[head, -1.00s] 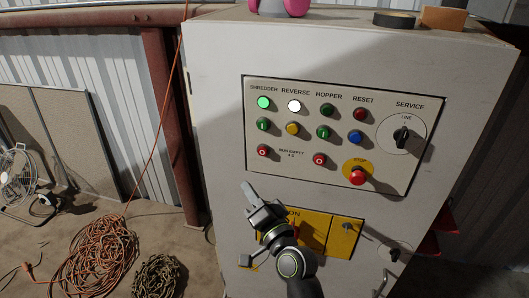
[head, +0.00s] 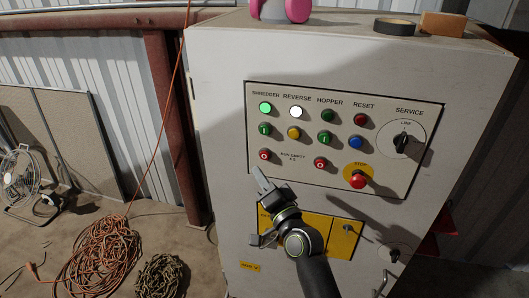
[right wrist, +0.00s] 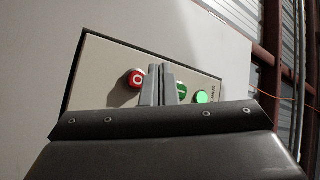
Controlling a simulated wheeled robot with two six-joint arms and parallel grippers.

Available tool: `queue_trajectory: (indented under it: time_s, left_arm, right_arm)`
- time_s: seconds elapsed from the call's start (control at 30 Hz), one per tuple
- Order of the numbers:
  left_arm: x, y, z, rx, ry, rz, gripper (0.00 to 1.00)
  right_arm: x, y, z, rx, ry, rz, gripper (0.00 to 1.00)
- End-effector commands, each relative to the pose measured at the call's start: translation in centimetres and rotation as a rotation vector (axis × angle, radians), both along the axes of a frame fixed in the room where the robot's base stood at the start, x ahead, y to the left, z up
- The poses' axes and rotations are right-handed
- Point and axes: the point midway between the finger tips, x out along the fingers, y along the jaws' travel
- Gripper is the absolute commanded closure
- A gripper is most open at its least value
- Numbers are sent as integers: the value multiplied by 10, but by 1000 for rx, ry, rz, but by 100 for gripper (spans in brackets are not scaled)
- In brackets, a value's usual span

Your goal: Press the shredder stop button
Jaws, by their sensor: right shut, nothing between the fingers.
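The shredder stop button (head: 265,155) is a red button marked O, lowest in the SHREDDER column of the control panel (head: 390,182). It also shows in the right wrist view (right wrist: 136,78), just left of my fingers. Above it are a green I button (head: 265,130) and a lit green lamp (head: 265,107). My right gripper (head: 259,174) is shut and empty, its fingertips just below the red button in the head view. The right wrist view shows the two fingers (right wrist: 158,85) together, partly hiding the green button (right wrist: 181,90). I cannot tell any contact. My left gripper is not in view.
Another red O button (head: 320,163) sits to the right, and a red mushroom stop (head: 358,181) on yellow lies farther right. A service switch (head: 401,142) is at the panel's right. Coiled orange cable (head: 103,255) and a fan (head: 20,180) are on the floor at left.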

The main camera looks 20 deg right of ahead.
Motion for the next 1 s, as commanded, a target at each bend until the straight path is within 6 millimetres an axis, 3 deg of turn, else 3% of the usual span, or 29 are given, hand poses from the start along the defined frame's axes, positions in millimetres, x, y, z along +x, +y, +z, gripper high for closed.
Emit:
queue_trajectory:
  time_s: [0.33,1.0]
  left_arm:
    - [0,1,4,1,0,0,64]
    - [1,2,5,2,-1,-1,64]
  right_arm:
    - [29,-20,0,-1,0,0,100]
    - [32,-22,-1,2,0,0,100]
